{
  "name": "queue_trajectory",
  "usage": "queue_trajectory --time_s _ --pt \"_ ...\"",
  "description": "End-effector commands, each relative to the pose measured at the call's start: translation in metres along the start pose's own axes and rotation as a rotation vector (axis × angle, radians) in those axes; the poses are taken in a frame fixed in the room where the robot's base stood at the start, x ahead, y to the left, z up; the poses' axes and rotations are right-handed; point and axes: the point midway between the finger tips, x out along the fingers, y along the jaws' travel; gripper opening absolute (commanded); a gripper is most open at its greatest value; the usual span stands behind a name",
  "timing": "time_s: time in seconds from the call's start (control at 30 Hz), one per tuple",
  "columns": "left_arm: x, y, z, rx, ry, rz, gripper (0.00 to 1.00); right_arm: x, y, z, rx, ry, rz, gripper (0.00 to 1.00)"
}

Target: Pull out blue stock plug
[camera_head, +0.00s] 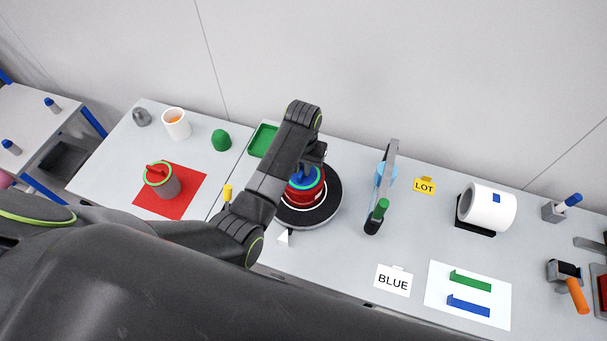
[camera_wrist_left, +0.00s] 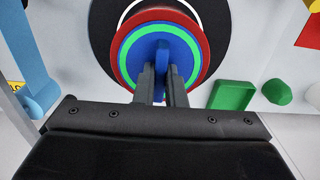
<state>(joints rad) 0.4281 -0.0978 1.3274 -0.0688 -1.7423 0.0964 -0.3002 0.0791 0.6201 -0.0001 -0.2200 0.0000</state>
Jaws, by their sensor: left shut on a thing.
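The blue plug (camera_head: 299,184) sits in the top of a red container (camera_head: 308,195) with a green ring (camera_wrist_left: 125,54) around the plug. The container stands on a round black turntable (camera_head: 328,207). In the left wrist view the blue plug (camera_wrist_left: 146,44) shows as a disc with an upright grip. My left gripper (camera_wrist_left: 163,75) is shut on that grip, one finger on each side. In the head view my left gripper (camera_head: 308,168) comes down over the plug and partly hides it. The plug appears seated within the green ring. My right gripper is not in view.
A grey can (camera_head: 168,188) with a red handle stands on a red mat (camera_head: 194,182) at left. A green tray (camera_head: 262,140) is behind my arm. A dark stand (camera_head: 373,223) is right of the turntable. A BLUE card (camera_head: 393,280) lies in front.

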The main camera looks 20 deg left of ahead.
Motion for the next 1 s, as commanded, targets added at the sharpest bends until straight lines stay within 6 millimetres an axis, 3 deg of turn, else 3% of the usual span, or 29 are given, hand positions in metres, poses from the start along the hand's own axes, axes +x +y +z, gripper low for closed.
queue_trajectory --time_s 0.37,1.0 --pt "-0.002 0.0 -0.001 0.0 0.002 0.0 0.0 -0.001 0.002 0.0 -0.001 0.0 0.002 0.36" --pt "-0.021 0.0 0.0 0.0 0.001 0.0 0.0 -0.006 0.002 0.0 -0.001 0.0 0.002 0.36"
